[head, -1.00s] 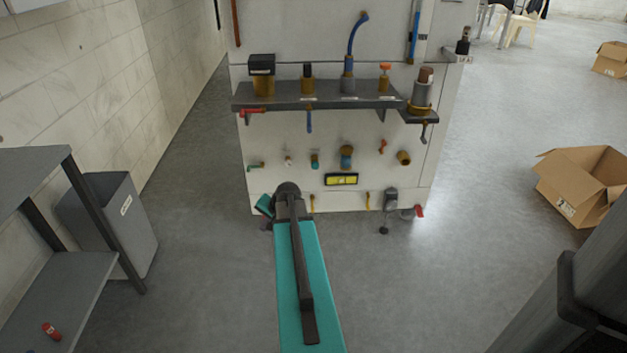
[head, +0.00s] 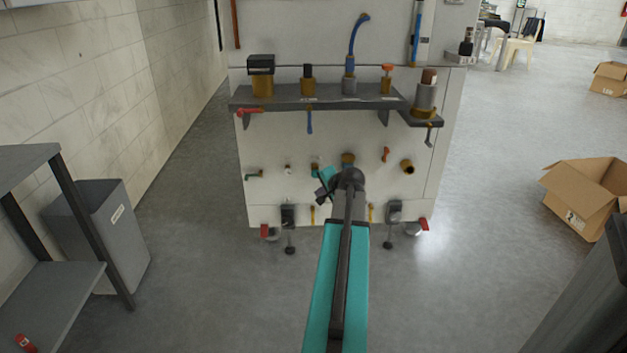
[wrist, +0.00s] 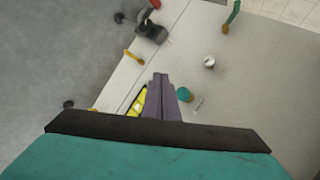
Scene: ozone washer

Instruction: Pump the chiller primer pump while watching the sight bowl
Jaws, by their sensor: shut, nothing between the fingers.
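The machine's white front panel (head: 270,215) faces me with several small fittings. No label tells me which is the primer pump or the sight bowl. In the wrist view my gripper (wrist: 163,80) is shut and empty in front of the panel, beside a teal fitting (wrist: 184,95) and partly over a yellow window (wrist: 138,103). My arm hides the panel's lower middle in the head view.
A dark shelf unit (head: 70,290) and a grey bin (head: 125,235) stand at left. An open cardboard box (head: 585,195) lies on the floor at right. Black feet (head: 392,215) stick out at the machine's base. Floor between machine and box is clear.

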